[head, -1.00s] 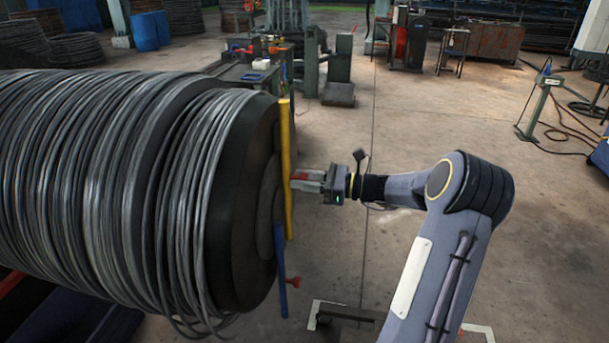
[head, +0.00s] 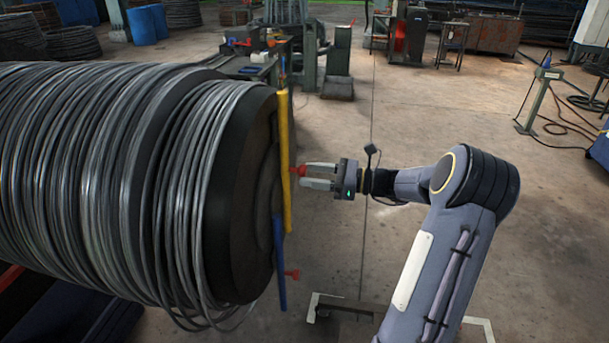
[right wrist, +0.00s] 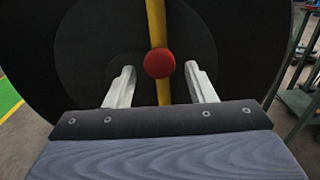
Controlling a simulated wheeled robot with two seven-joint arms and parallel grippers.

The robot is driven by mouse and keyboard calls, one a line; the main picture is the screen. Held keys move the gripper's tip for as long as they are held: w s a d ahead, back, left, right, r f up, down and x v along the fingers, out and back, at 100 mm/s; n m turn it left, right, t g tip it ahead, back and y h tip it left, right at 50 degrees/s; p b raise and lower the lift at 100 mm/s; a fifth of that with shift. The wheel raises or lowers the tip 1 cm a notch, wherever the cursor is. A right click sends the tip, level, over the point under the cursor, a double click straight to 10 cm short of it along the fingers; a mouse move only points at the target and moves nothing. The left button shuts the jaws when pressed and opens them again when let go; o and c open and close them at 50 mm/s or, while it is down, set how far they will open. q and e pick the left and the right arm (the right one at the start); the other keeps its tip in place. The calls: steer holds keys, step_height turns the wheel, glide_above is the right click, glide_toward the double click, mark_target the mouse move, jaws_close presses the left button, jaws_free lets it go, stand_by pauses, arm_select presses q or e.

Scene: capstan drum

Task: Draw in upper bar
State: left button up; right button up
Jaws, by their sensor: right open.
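The upper bar is a yellow bar (head: 285,150) on the end face of the big drum (head: 245,200), with a red knob (head: 300,171) sticking out. The yellow bar (right wrist: 156,20) and its red knob (right wrist: 159,63) also show in the right wrist view. My right gripper (head: 305,176) is open, its two pale fingers spread around the knob's position. In the right wrist view the knob appears between the fingertips (right wrist: 160,84), with gaps on both sides. A blue bar (head: 279,262) with another red knob (head: 292,274) sits below. My left gripper is out of view.
Grey wire coils (head: 110,180) fill the drum at the left. A workbench (head: 255,70) and a machine column stand behind the drum. The concrete floor (head: 400,120) beyond and right of my arm is mostly clear.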

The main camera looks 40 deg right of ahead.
steer(key=v, duration=0.5)
steer(key=shift+s, duration=0.1)
stand_by(0.5)
